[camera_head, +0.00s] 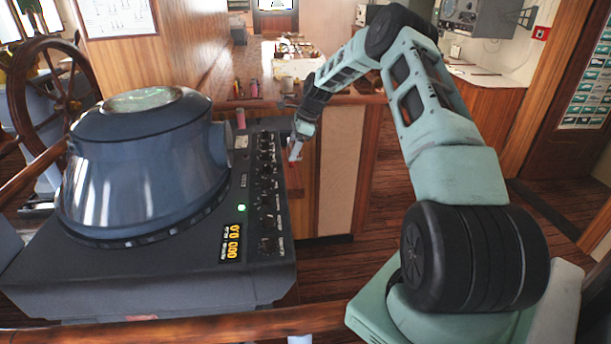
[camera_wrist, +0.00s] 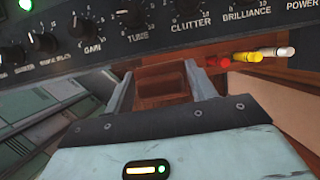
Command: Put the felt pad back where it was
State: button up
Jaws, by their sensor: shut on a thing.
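My gripper (camera_head: 294,151) is beside the right edge of the console's knob panel, with its fingers pointing down. In the wrist view my gripper (camera_wrist: 162,80) has its two grey fingers on either side of a reddish-brown, square-looking piece (camera_wrist: 161,88). This piece appears to be the felt pad, held between the fingers. Its colour is close to the wood behind it, so its outline is hard to make out. In the head view the pad is too small to tell apart from the gripper and the wood.
The radar console (camera_head: 190,285) with its knobs stands close left of my gripper. Red, yellow and white cylinders (camera_wrist: 250,57) show at the right in the wrist view. A wooden cabinet (camera_head: 340,165) stands behind. A wooden rail (camera_head: 230,328) crosses the front.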

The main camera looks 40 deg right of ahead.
jog(key=shift+w+d+r, duration=0.1)
jog(key=shift+w+d, duration=0.2)
jog(key=shift+w, duration=0.05)
jog(key=p, duration=0.4)
send_near(290, 180)
jog(key=x, duration=0.5)
jog(key=shift+w+a+r, duration=0.1)
jog(key=shift+w, duration=0.1)
jog(key=shift+f, duration=0.7)
jog(key=o, duration=0.9)
jog(key=shift+r, duration=0.1)
jog(key=shift+o, duration=0.3)
jog(key=b+v, duration=0.7)
jog(key=v, duration=1)
jog(key=shift+w+r+b, duration=0.3)
